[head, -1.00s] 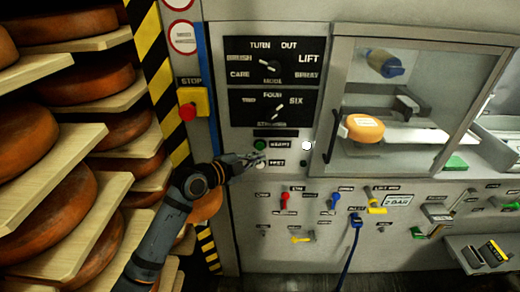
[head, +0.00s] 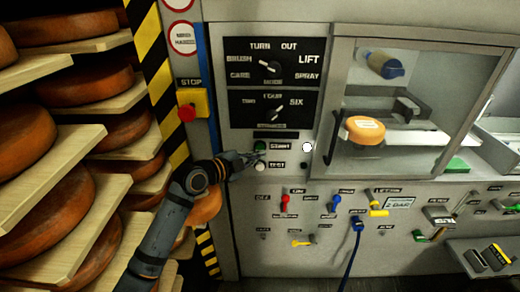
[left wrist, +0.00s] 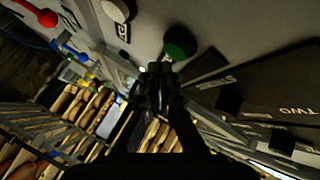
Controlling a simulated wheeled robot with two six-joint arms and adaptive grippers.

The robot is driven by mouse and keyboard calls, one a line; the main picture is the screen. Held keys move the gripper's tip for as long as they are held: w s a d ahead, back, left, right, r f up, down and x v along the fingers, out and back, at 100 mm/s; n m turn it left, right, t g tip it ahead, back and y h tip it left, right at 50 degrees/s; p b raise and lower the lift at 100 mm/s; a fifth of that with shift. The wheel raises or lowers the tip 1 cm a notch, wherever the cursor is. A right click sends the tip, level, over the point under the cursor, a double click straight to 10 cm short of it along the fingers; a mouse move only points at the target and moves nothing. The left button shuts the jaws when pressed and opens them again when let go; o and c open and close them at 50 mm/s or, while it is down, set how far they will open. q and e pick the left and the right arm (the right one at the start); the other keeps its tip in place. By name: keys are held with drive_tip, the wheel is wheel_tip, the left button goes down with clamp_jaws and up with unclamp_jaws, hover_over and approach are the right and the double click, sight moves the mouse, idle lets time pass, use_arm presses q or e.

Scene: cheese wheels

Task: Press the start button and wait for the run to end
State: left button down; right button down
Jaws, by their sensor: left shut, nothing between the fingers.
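The green start button (head: 260,145) is on the grey control panel, left of its START label. In the left wrist view the green button (left wrist: 180,42) is just beyond my fingertips. My left gripper (head: 257,156) is shut and empty, its tips just below the button in the head view. The left gripper (left wrist: 160,69) also shows in the left wrist view, its fingers together; I cannot tell whether they touch the button. A white test button (head: 260,167) is below the start button. An orange cheese wheel (head: 365,130) is behind the glass window. My right gripper is out of view.
A red stop button (head: 187,112) on a yellow box is left of the panel. Two dials (head: 272,67) are above the start button. Wooden shelves of cheese wheels (head: 25,143) fill the left. Coloured valves and a blue hose (head: 354,245) are below right.

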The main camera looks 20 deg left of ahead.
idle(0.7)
use_arm(q)
drive_tip(key=shift+w+a+b, duration=0.15)
drive_tip(key=shift+w+b, duration=0.25)
drive_tip(key=shift+w, duration=0.05)
